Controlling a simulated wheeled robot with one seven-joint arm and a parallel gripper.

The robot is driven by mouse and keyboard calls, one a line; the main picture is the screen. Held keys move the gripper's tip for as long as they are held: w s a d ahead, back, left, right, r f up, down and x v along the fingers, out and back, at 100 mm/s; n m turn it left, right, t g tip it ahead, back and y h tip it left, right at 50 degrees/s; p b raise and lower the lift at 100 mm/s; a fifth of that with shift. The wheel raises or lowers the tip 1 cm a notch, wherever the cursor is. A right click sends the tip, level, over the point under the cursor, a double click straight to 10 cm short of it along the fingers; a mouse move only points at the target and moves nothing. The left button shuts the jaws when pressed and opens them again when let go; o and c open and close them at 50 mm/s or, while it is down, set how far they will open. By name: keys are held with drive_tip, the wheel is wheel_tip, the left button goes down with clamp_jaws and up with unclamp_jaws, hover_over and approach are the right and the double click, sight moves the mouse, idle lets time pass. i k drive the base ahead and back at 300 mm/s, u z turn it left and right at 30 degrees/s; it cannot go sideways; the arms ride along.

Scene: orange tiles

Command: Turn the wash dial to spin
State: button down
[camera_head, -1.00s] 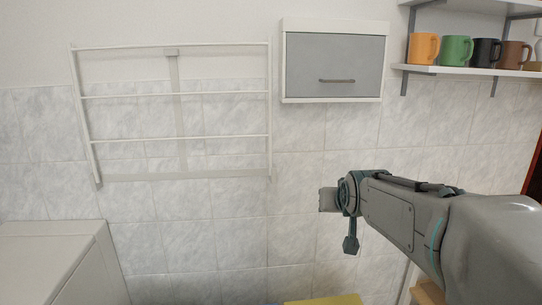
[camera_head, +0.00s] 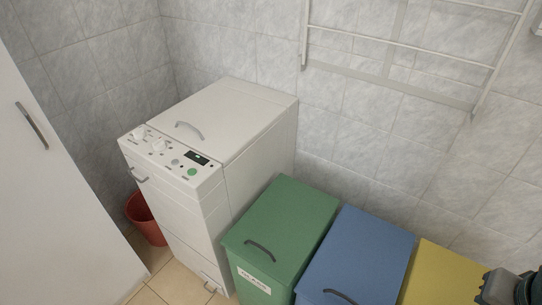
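The white top-loading washing machine (camera_head: 247,155) stands against the tiled wall, left of the coloured bins. Its sloped control panel (camera_head: 172,154) has two white knobs, a dark display and a green button. One knob (camera_head: 137,132) is near the panel's left corner and another knob (camera_head: 158,146) is beside it. Their labels are too small to read, so I cannot tell which is the wash dial or its setting. A small dark part of my arm shows at the bottom right corner, well away from the machine. My gripper's fingers cannot be made out.
A green bin (camera_head: 290,215), a blue bin (camera_head: 365,250) and a yellow bin (camera_head: 435,275) stand right of the machine. A white cabinet (camera_head: 60,190) is at the left. A red bucket (camera_head: 146,220) stands on the floor between. A drying rack (camera_head: 400,45) hangs on the wall.

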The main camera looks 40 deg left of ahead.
sight(140, 133)
drive_tip(key=u, duration=0.5)
drive_tip(key=k, duration=1.15)
drive_tip(key=u, duration=0.85)
drive_tip(key=i, duration=0.95)
drive_tip(key=u, duration=0.25)
drive_tip(key=k, duration=0.65)
drive_tip(key=u, duration=0.8)
drive_tip(key=i, duration=1.75)
drive_tip(key=z, duration=0.4)
